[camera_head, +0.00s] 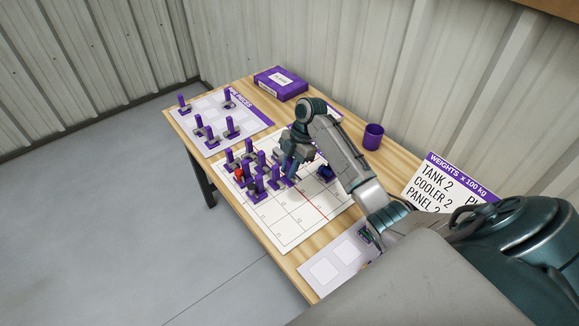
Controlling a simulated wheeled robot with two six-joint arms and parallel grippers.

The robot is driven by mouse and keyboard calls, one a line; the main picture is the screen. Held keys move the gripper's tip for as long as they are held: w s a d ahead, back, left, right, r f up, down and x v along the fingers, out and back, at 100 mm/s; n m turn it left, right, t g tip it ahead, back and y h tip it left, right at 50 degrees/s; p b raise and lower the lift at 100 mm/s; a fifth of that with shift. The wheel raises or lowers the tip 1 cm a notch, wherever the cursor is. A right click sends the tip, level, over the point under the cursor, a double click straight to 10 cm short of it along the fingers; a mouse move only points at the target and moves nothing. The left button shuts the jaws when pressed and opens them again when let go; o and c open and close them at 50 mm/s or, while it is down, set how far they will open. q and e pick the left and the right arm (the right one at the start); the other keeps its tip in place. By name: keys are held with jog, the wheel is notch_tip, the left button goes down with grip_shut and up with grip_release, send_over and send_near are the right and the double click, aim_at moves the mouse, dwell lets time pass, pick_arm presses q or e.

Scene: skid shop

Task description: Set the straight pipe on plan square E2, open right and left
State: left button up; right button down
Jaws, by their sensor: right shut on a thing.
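The white plan sheet (290,225) lies on the wooden table, marked with a grid and a red line. Several pipe pieces with upright purple posts stand close together on its left part, among them one post (258,184) near the front and a red item (239,174). My right gripper (287,175) is low over the plan at the right edge of this cluster. It is shut on a piece with a purple post, mostly hidden by the gripper. I cannot read the square labels or tell which way that piece opens. My left gripper is not in view.
A sheet of spare pipe pieces (213,109) lies at the back left. A purple box (280,83), a purple cup (373,136) and a weights sign (447,187) stand along the wall side. A dark blue item (325,173) is right of my gripper. The plan's front is clear.

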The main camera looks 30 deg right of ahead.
dwell(0.4)
jog(key=shift+r+p, duration=0.1)
jog(key=shift+p, duration=0.3)
jog(key=shift+f+b, duration=1.75)
jog(key=shift+f, duration=1.05)
jog(key=shift+f, duration=0.1)
jog(key=shift+f+b, duration=1)
jog(key=shift+f, duration=0.75)
